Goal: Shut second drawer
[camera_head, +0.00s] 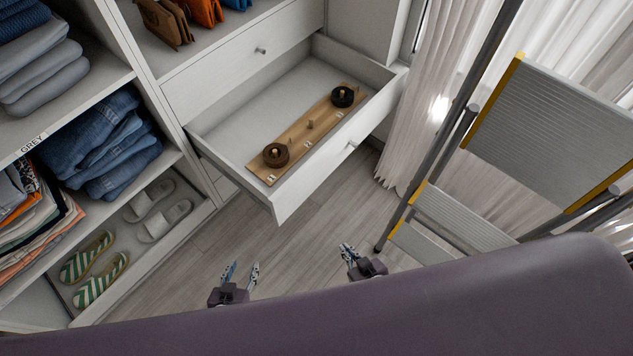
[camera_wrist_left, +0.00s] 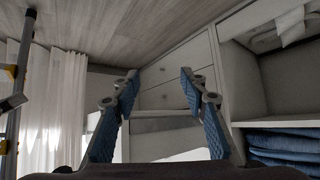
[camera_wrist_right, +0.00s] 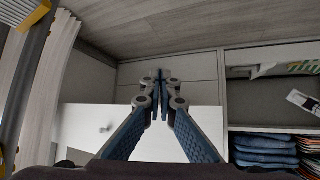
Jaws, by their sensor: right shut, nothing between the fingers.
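The second drawer (camera_head: 287,196) is pulled well out of the white cabinet, below a closed upper drawer (camera_head: 240,75). Its front carries a small knob (camera_head: 352,146). Inside lies a wooden board with pegs (camera_head: 310,124), with a dark round piece at each end. My left gripper (camera_head: 241,269) is open and empty, over the floor in front of the drawer. My right gripper (camera_head: 348,251) is shut and empty, to the right of the left one and apart from the drawer. In the right wrist view, a white front panel (camera_wrist_right: 140,117) with a knob shows behind the shut fingers.
A stepladder (camera_head: 545,130) stands at the right, before white curtains (camera_head: 425,95). Open shelves with folded jeans (camera_head: 105,150) and striped slippers (camera_head: 95,270) stand at the left. The floor (camera_head: 300,245) between the drawer and my grippers is clear.

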